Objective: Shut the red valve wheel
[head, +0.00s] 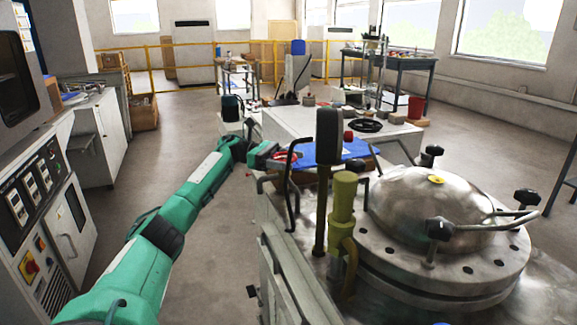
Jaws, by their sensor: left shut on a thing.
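The red valve wheel (288,156) shows as a small patch of red beyond the steel vessel, beside a blue sheet. My left arm reaches in from the lower left, and my left gripper (274,155) is at the wheel, shut on it. The fingertips are small here, and the gripper and a black bent handle in front hide part of the wheel. How far the wheel is turned cannot be told. My right gripper is not in view.
A steel vessel (432,210) with a domed lid and black knobs fills the right foreground. A yellow-green valve body (343,200) and a tall black-topped lever (328,138) stand close right of my gripper. A control cabinet (35,190) stands left. The floor between is clear.

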